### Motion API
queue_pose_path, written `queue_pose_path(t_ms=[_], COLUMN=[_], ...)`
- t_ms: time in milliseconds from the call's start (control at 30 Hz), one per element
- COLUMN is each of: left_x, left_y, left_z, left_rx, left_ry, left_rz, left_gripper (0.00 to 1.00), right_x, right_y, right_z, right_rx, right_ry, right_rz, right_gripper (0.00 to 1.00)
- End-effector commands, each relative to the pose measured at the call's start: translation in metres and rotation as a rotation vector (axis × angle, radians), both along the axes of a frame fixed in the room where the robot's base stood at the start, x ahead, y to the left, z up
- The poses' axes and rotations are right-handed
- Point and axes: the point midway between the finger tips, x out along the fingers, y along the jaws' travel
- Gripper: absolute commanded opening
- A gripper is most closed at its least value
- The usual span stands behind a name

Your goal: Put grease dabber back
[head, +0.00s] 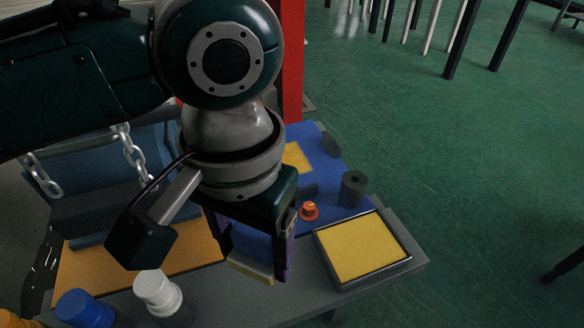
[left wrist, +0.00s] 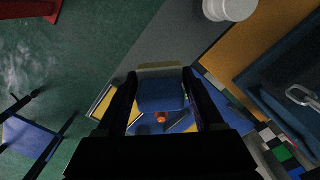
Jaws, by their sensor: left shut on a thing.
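My left gripper (head: 254,256) is shut on the grease dabber (head: 252,243), a blue block with a yellow pad along its lower edge. The dabber is held above the grey table, left of the framed yellow pad (head: 362,247). In the left wrist view the dabber (left wrist: 161,95) sits between the two dark fingers, its yellow edge at the top. The gripper and wrist hide part of the blue mat behind. My right gripper is in neither view.
A blue mat (head: 333,184) carries a dark cylinder (head: 353,189), an orange knob (head: 309,211) and a yellow patch (head: 296,157). A white jar (head: 157,292) and a blue-capped jar (head: 84,307) stand front left. An orange board (head: 190,256) and a chain (head: 133,154) lie left.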

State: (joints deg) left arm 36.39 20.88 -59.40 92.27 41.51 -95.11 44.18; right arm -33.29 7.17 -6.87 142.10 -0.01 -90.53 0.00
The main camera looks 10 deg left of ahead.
Motion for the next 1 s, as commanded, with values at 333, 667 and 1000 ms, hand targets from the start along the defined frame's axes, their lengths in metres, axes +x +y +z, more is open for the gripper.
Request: queue_pose_path(t_ms=[333, 667, 1000], left_x=[0.000, 0.000, 0.000], left_y=[0.000, 0.000, 0.000], left_z=[-0.039, -0.064, -0.067], left_rx=[0.000, -0.001, -0.001], left_ry=[0.001, -0.001, -0.001], left_rz=[0.000, -0.001, 0.000], left_gripper=[0.17, 0.17, 0.81], right_x=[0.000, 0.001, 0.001], right_y=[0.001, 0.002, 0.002], right_z=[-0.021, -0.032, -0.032], right_rx=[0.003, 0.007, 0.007], right_ry=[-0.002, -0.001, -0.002], right_rz=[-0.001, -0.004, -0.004], right_gripper=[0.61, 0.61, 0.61])
